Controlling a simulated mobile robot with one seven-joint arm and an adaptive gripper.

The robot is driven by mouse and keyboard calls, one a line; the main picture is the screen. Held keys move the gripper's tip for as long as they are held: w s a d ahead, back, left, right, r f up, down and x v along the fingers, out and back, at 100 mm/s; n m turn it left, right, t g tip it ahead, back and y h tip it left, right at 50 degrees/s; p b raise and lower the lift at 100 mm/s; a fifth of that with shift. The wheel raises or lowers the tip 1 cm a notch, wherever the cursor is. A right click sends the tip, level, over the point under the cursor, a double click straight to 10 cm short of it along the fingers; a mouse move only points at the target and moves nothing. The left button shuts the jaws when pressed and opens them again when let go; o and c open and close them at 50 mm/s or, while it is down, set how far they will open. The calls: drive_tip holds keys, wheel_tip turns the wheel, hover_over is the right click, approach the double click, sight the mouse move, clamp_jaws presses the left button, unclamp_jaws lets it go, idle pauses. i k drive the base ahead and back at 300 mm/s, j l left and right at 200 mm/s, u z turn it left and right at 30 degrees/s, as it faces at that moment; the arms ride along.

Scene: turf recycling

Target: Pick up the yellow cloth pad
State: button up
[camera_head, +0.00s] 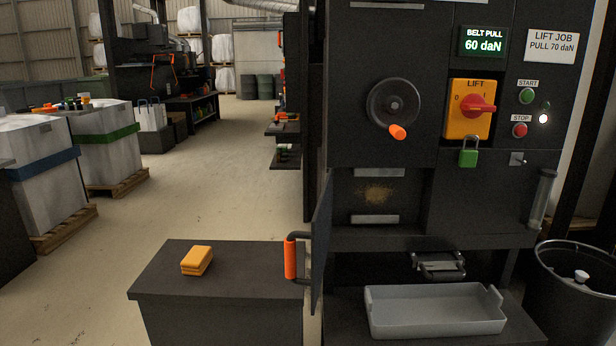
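A yellow cloth pad (197,261) lies on the dark top of a low cabinet (236,258), left of the middle of the view. It looks like a folded, thick block with an orange-yellow side. Nothing covers it and nothing touches it from above. My gripper does not show in this view.
An open dark door (321,243) with an orange handle (290,259) stands just right of the pad. A grey tray (435,311) lies further right, below the machine panel (428,114). A black bin (572,290) stands at the right. Open floor (205,180) lies behind the cabinet.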

sight(195, 263)
drive_tip(key=i+j+z, duration=0.4)
drive_tip(key=j, duration=0.25)
drive_tip(key=i+j+z, duration=0.2)
drive_tip(key=j, duration=0.15)
drive_tip(key=j+z, duration=0.2)
drive_tip(key=j, duration=0.2)
drive_tip(key=i+j+z, duration=0.2)
drive_tip(key=j, duration=0.2)
drive_tip(key=u, duration=1.15)
